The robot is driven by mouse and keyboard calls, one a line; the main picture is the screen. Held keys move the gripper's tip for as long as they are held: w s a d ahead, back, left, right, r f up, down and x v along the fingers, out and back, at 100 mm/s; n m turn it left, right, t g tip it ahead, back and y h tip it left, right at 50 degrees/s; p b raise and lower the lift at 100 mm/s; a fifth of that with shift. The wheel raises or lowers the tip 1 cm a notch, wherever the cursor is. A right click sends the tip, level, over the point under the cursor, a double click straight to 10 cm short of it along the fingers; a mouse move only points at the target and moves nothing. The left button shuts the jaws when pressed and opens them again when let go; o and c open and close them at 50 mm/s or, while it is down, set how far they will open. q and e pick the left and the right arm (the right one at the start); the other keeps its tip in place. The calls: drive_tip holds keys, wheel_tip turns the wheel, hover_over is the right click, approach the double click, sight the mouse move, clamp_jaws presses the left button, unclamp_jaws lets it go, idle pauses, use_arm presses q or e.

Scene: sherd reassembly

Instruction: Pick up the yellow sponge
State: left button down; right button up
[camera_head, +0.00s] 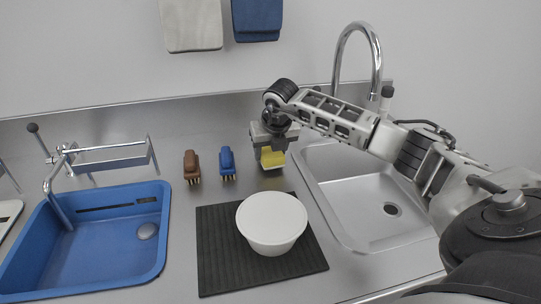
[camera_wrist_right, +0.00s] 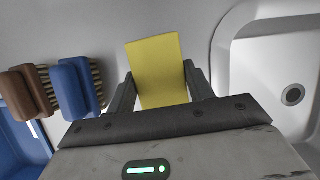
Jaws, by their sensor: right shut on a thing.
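The yellow sponge (camera_head: 273,158) is at the back of the steel counter, left of the sink in the head view. My right gripper (camera_head: 270,152) is over it with the fingers pointing down, shut on it. In the right wrist view the sponge (camera_wrist_right: 157,70) sits between the two fingers of my right gripper (camera_wrist_right: 158,88), and both fingers touch its sides. I cannot tell whether the sponge is on the counter or just above it. My left gripper is not in view.
A blue brush (camera_head: 227,163) and a brown brush (camera_head: 192,167) stand left of the sponge. A white bowl (camera_head: 271,222) sits on a dark ribbed mat (camera_head: 216,262) in front. A sink (camera_head: 345,185) is right, a blue basin (camera_head: 105,245) left. A tap (camera_head: 376,60) rises behind.

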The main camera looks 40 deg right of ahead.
drive_tip(key=s+a+r+b, duration=0.2)
drive_tip(key=s+a+r, duration=0.7)
drive_tip(key=s+r, duration=0.1)
drive_tip(key=shift+v, duration=0.95)
drive_tip(key=o, duration=0.4)
drive_tip(key=shift+c, duration=1.6)
